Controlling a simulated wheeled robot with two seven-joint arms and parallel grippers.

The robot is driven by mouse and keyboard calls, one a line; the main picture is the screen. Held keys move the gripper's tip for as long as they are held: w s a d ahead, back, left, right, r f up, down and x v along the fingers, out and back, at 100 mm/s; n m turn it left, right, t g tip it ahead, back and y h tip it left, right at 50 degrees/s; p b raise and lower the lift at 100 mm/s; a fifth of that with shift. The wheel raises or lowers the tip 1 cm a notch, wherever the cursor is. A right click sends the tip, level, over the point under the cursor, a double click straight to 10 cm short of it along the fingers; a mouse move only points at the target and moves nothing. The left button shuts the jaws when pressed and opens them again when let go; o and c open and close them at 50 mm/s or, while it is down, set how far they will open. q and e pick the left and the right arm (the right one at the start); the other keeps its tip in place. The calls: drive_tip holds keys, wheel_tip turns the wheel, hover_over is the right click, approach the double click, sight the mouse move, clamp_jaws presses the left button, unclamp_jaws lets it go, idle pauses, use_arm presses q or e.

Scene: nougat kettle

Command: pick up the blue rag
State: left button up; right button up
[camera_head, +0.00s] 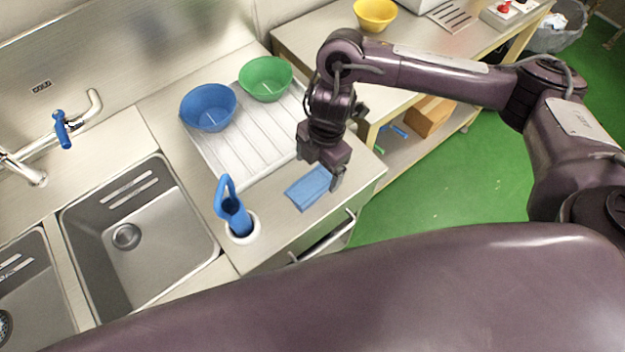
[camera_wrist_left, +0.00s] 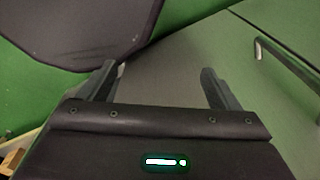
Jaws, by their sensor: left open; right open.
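The blue rag (camera_head: 309,187) lies flat on the steel counter near its front right corner in the head view. My right gripper (camera_head: 320,178) is open and hangs pointing down over the rag, with one finger covering part of its right end. I cannot tell whether the fingers touch the rag. My left gripper (camera_wrist_left: 160,80) shows only in the left wrist view, open and empty, with a grey panel beyond it. The rag does not show in that view.
A blue bowl (camera_head: 209,107) and a green bowl (camera_head: 266,78) stand on the ribbed drainboard (camera_head: 250,140). A blue-handled tool (camera_head: 234,212) stands in a white holder left of the rag. A sink (camera_head: 140,235) is further left. A rail (camera_head: 325,238) runs along the counter front.

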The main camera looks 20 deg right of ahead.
sight(314, 182)
drive_tip(key=f, duration=0.3)
drive_tip(key=shift+s+a, duration=0.15)
drive_tip(key=shift+a, duration=0.15)
wheel_tip(314, 182, down, 2)
drive_tip(key=shift+a+f+p, duration=0.1)
drive_tip(key=shift+f+p, duration=0.05)
drive_tip(key=shift+p, duration=0.2)
drive_tip(key=c, duration=0.4)
use_arm(q)
drive_tip(key=shift+r, duration=0.35)
use_arm(e)
drive_tip(key=c, duration=0.7)
use_arm(q)
drive_tip(key=shift+w, duration=0.1)
use_arm(e)
drive_tip(key=shift+o, duration=0.2)
drive_tip(key=shift+r, duration=0.65)
use_arm(q)
drive_tip(key=shift+w+r+p, duration=0.15)
drive_tip(key=shift+r+p, duration=0.6)
use_arm(e)
wheel_tip(314, 182, up, 19)
drive_tip(key=shift+f, duration=0.1)
